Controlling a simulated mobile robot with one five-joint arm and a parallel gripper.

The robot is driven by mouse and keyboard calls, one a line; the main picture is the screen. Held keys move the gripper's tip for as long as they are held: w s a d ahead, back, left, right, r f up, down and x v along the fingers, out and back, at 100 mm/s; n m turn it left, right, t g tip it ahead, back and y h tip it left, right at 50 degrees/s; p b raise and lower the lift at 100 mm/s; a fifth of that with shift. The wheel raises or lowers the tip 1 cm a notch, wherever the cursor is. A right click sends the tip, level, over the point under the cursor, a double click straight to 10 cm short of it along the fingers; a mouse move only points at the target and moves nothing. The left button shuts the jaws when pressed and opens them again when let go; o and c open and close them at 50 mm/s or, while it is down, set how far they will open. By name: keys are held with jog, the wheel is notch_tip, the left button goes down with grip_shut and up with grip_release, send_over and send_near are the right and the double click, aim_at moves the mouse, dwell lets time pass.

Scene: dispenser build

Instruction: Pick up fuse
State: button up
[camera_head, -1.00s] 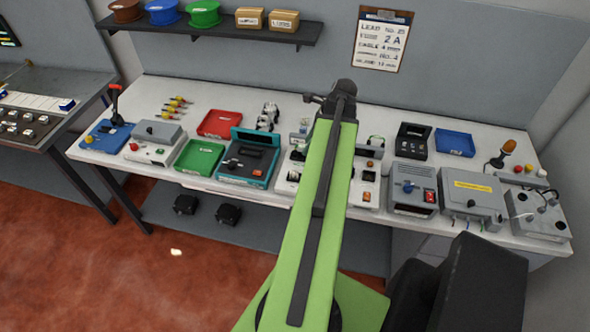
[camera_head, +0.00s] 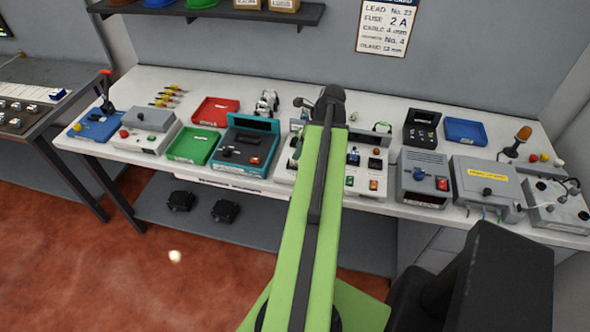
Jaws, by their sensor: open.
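I cannot make out a fuse for certain; the parts on the bench are too small to tell. A wall card (camera_head: 387,27) reads "FUSE 2 A". My green arm reaches up the middle of the view, and its dark far joint is over the back of the bench. My gripper does not show; the arm hides what lies under and behind it. A pale board with small coloured parts (camera_head: 373,184) is partly covered by the arm. A red tray (camera_head: 215,111), a green tray (camera_head: 194,145) and a blue tray (camera_head: 466,131) stand on the bench.
The white bench (camera_head: 300,84) is crowded along its front. A teal device (camera_head: 245,146) stands left of my arm; a grey switch box (camera_head: 422,178) and a grey box with a yellow label (camera_head: 487,185) stand right. A shelf (camera_head: 220,14) hangs above. Red floor is open at lower left.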

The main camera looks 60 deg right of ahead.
aim_at(295, 162)
jog(key=b+x, duration=0.5)
jog(key=shift+s+d+f, duration=0.1)
jog(key=shift+s+f, duration=0.05)
jog(key=shift+f, duration=0.1)
jog(key=shift+r, duration=0.2)
grip_shut()
